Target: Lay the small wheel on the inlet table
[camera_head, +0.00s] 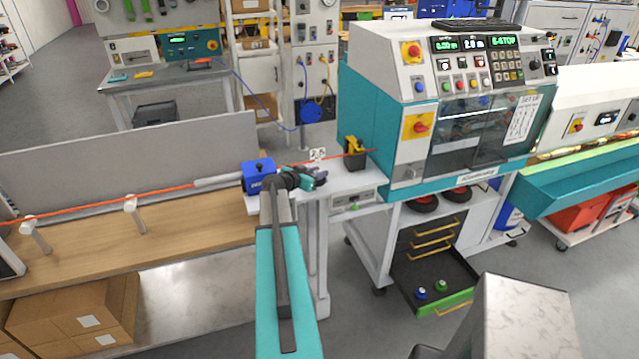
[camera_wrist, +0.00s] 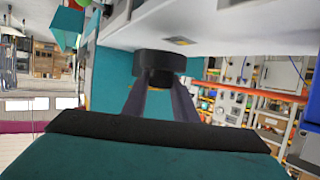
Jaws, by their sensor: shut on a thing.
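The small wheel, dark and round, shows in the wrist view (camera_wrist: 158,66) between the tips of my gripper's two dark fingers (camera_wrist: 160,95). My gripper is shut on it. In the head view my gripper (camera_head: 312,180) is over the left part of the white inlet table (camera_head: 350,182), and a dark edge of the wheel (camera_head: 321,176) shows at its tip. In the wrist view the pale underside or top of a white surface (camera_wrist: 235,25) lies close beyond the wheel. I cannot tell whether the wheel touches it.
A blue block (camera_head: 258,176) on the orange cable (camera_head: 110,203) stands just left of my gripper. A yellow-and-black device (camera_head: 355,152) stands at the table's back right, by the teal machine (camera_head: 370,120). An open drawer (camera_head: 436,278) is below, with blue and green pieces.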

